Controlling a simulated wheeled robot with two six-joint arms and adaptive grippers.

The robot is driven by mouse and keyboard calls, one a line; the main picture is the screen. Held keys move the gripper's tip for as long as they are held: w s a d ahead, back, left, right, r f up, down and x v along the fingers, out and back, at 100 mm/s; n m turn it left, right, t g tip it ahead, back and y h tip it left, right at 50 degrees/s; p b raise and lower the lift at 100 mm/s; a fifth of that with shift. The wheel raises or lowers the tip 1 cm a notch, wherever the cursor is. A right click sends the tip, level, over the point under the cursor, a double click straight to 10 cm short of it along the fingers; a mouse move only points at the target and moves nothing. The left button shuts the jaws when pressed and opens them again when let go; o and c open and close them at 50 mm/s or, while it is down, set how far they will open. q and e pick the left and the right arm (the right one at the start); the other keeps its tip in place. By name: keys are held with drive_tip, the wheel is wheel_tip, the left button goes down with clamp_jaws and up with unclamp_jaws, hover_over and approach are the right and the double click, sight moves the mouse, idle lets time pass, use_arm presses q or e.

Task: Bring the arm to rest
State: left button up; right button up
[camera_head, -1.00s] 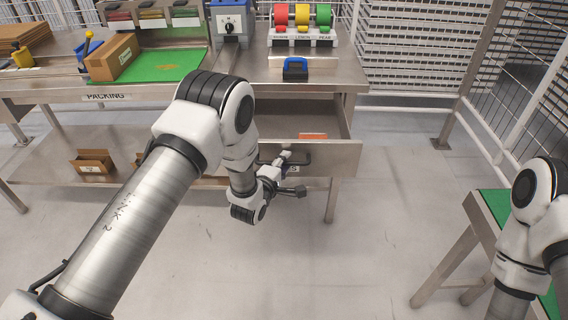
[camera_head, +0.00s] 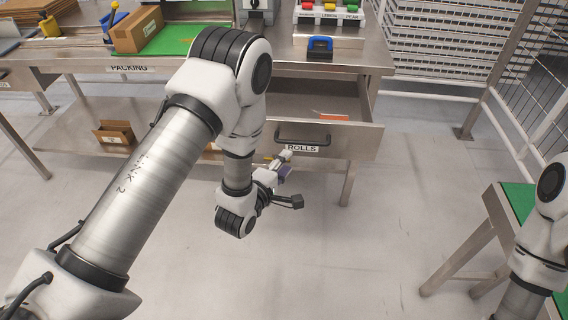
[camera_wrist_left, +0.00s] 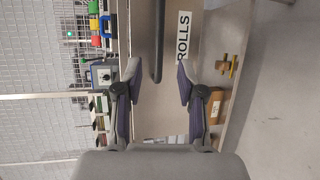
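My left arm reaches in from the left in the head view. Its gripper (camera_head: 287,166) hangs in front of and below the pulled-out drawer (camera_head: 335,145), apart from the handle (camera_head: 303,139). In the left wrist view the left gripper (camera_wrist_left: 157,82) has its two fingers wide apart with nothing between them. The dark handle bar (camera_wrist_left: 157,40) and the ROLLS label (camera_wrist_left: 183,36) show beyond the fingertips. My right arm shows at the right edge of the head view; its gripper is out of view.
The steel packing table (camera_head: 290,80) holds a cardboard box (camera_head: 138,30), a green mat (camera_head: 180,38) and a blue-handled item (camera_head: 320,47). An orange thing (camera_head: 334,117) lies in the drawer. A green-topped table (camera_head: 520,200) stands at right. The middle floor is clear.

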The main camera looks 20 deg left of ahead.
idle(0.4)
use_arm(q)
drive_tip(key=s+a+f+m+g+y+p, duration=0.3)
drive_tip(key=s+f+g, duration=0.4)
drive_tip(key=s+f, duration=0.6)
drive_tip(key=s+f+m+g, duration=0.1)
drive_tip(key=s+m+g, duration=0.3)
drive_tip(key=s+m, duration=0.3)
drive_tip(key=s+a+f+m+g+h, duration=0.1)
drive_tip(key=s+f+m+g, duration=0.1)
drive_tip(key=s+m+g, duration=0.2)
drive_tip(key=s+m, duration=0.3)
drive_tip(key=s, duration=0.4)
drive_tip(key=shift+s+f+g+b, duration=0.25)
drive_tip(key=shift+s+g+b, duration=0.05)
drive_tip(key=shift+b, duration=0.05)
